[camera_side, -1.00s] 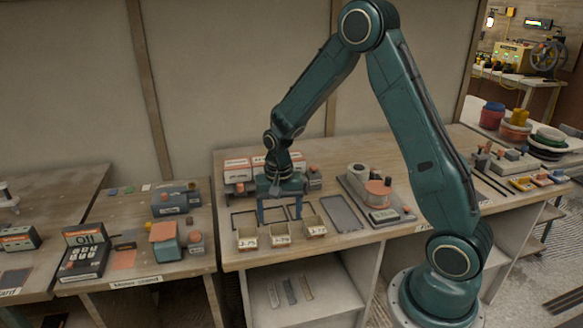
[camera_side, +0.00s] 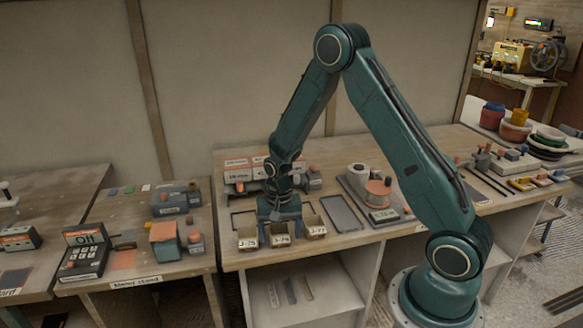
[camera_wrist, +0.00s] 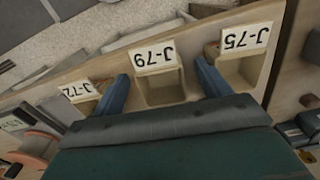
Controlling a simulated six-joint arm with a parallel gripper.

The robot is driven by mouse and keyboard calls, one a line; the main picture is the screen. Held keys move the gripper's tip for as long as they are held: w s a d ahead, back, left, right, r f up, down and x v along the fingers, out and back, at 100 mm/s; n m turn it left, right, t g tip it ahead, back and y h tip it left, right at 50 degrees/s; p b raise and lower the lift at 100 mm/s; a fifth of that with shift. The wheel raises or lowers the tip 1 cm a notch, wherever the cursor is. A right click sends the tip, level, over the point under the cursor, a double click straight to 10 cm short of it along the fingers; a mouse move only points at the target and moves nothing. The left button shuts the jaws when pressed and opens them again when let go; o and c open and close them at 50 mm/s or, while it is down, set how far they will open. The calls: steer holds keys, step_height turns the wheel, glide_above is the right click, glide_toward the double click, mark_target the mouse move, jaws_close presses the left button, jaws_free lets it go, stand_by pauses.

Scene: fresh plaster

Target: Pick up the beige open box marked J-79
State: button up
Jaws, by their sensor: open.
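The beige open box marked J-79 (camera_side: 281,241) is the middle one of three at the front edge of the bench. In the wrist view my gripper (camera_wrist: 162,74) is open, with one blue finger on each side of the box and gaps still showing. The side view does not clearly show how deep the fingertips reach.
A dark flat tray (camera_side: 342,212) lies to the right. A device with a salmon-coloured round top (camera_side: 378,190) stands beyond it. Labelled boxes (camera_side: 237,168) stand behind.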

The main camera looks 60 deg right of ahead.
steer(key=shift+f, duration=0.9)
steer(key=c, duration=1)
